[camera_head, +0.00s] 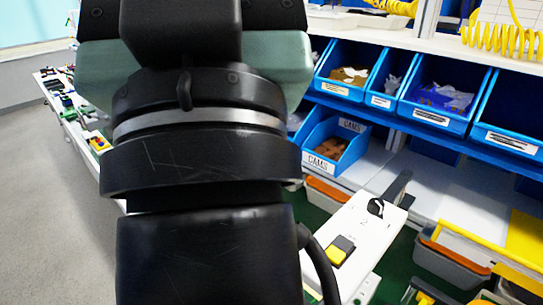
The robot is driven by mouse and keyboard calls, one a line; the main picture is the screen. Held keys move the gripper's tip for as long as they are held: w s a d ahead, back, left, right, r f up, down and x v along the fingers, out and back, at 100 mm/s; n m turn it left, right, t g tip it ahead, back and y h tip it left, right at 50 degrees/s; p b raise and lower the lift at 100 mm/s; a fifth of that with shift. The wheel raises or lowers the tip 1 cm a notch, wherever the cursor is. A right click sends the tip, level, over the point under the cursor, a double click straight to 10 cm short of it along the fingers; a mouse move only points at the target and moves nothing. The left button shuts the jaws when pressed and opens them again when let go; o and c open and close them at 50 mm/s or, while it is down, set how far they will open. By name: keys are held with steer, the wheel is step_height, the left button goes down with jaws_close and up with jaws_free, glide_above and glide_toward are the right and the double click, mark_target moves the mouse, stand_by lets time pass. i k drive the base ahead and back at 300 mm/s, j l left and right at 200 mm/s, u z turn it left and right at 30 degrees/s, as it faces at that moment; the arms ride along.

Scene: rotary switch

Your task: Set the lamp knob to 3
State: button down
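A white panel (349,230) stands right of centre, partly hidden at its left by my arm. A round black knob (376,207) sits near its far end, with a white mark on it. Small markings are printed near the knob, too small to read, so I cannot tell its setting. A yellow and black rocker-like part (340,250) is lower on the same panel. A dark grey bar stands just beyond the knob; I cannot tell what it belongs to. My gripper is not visible; my arm's large black links fill the left centre.
Blue bins (438,100) with labels line the shelf at the back right. A smaller blue bin (334,146) holds brown pieces. Grey and orange trays (447,262) sit right of the panel. A bench with small parts (66,97) is at far left. Open floor lies left.

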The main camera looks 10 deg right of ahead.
mark_target(375, 207)
steer(key=i+l+z, duration=0.15)
steer(key=z, duration=0.2)
steer(key=i+l+z, duration=0.2)
steer(key=z, duration=0.15)
steer(key=i+l+z, duration=0.1)
steer(key=z, duration=0.25)
steer(key=i+j, duration=0.05)
steer(key=i, duration=0.05)
